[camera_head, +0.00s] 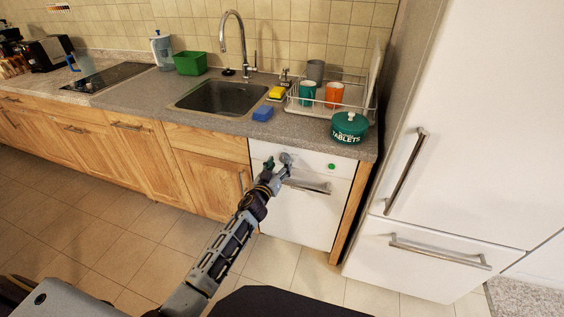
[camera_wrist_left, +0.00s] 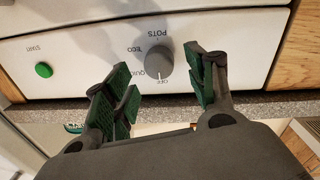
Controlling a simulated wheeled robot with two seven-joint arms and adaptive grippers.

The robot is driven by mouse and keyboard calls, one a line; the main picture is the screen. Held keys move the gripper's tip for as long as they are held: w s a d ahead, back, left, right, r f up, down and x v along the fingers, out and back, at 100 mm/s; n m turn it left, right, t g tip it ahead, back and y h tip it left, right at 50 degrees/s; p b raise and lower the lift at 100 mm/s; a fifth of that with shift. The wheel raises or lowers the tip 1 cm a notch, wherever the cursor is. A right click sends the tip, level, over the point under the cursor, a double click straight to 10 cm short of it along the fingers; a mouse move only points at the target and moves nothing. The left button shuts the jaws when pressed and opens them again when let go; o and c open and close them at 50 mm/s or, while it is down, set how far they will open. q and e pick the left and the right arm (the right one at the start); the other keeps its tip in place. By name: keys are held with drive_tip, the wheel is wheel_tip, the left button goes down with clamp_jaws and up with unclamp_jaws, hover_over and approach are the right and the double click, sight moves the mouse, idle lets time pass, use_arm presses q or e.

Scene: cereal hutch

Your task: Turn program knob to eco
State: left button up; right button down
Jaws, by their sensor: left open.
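The grey program knob (camera_wrist_left: 158,62) is on the white front panel of the dishwasher, shown upside down in the left wrist view. Labels OFF, QUICK, ECO and POTS are printed around it. I cannot clearly tell where its mark points. My left gripper (camera_wrist_left: 160,72) is open, with green-padded fingers on either side of the knob; I cannot tell whether they touch it. In the head view the left gripper (camera_head: 277,163) is at the panel of the dishwasher (camera_head: 310,215) and partly hides the knob. My right gripper is not in view.
A green START button (camera_head: 331,166) is right of the knob. The dishwasher handle (camera_head: 308,187) lies just below the gripper. A green tablets tin (camera_head: 349,127) and a blue sponge (camera_head: 262,113) sit on the counter above. A white fridge (camera_head: 465,130) stands at the right.

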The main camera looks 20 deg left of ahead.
sight(283, 160)
use_arm(q)
drive_tip(key=shift+w+d, duration=0.15)
drive_tip(key=shift+w, duration=1.35)
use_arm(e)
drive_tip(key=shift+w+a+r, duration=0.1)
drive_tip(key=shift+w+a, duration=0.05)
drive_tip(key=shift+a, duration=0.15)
use_arm(q)
drive_tip(key=c, duration=0.9)
drive_tip(key=shift+c, duration=0.7)
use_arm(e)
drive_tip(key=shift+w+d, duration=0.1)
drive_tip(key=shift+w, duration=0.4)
